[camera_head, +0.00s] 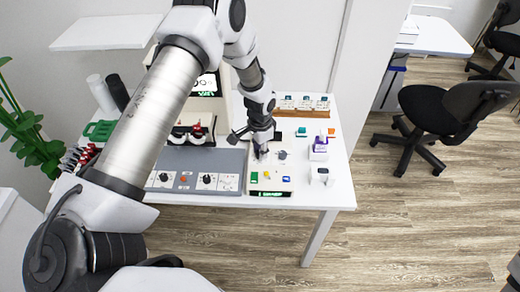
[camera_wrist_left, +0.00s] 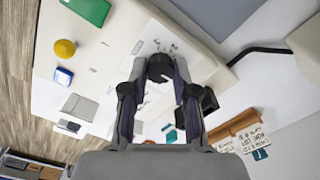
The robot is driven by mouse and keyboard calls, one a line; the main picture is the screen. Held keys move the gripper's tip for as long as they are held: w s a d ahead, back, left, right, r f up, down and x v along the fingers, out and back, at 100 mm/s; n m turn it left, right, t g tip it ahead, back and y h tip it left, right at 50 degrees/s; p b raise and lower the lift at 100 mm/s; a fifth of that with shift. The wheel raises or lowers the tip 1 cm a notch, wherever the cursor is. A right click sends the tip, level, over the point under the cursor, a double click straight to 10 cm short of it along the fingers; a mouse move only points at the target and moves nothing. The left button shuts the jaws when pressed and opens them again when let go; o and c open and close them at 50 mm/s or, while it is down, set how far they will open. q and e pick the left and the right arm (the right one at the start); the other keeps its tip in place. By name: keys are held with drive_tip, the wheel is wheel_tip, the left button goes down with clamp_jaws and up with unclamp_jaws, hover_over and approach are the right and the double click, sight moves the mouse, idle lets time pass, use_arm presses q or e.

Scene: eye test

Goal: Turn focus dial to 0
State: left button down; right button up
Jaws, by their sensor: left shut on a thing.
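A cream control panel (camera_head: 263,183) stands on the white table, with a small display at its front edge. My left gripper (camera_head: 261,152) reaches down over the back of this panel. In the left wrist view my left gripper (camera_wrist_left: 160,76) is shut on a dark round dial (camera_wrist_left: 159,66), with a fingertip on each side. Small marks show on the panel around the dial, too small to read. In the head view the gripper mostly hides this dial. A grey knob (camera_head: 282,155) shows just right of the gripper. My right gripper is out of view.
Yellow (camera_head: 266,175) and blue (camera_head: 286,179) buttons are on the panel. A grey console (camera_head: 205,162) with dials adjoins it at left. A wooden rack (camera_head: 302,113) is behind. The table's front right is clear.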

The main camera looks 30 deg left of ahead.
use_arm(q)
drive_tip(key=shift+s+f, duration=0.3)
drive_tip(key=shift+s, duration=0.05)
drive_tip(key=c, duration=0.9)
unclamp_jaws()
drive_tip(key=shift+w, duration=0.25)
wheel_tip(320, 180, up, 12)
drive_tip(key=shift+r, duration=0.1)
drive_tip(key=shift+w, duration=0.1)
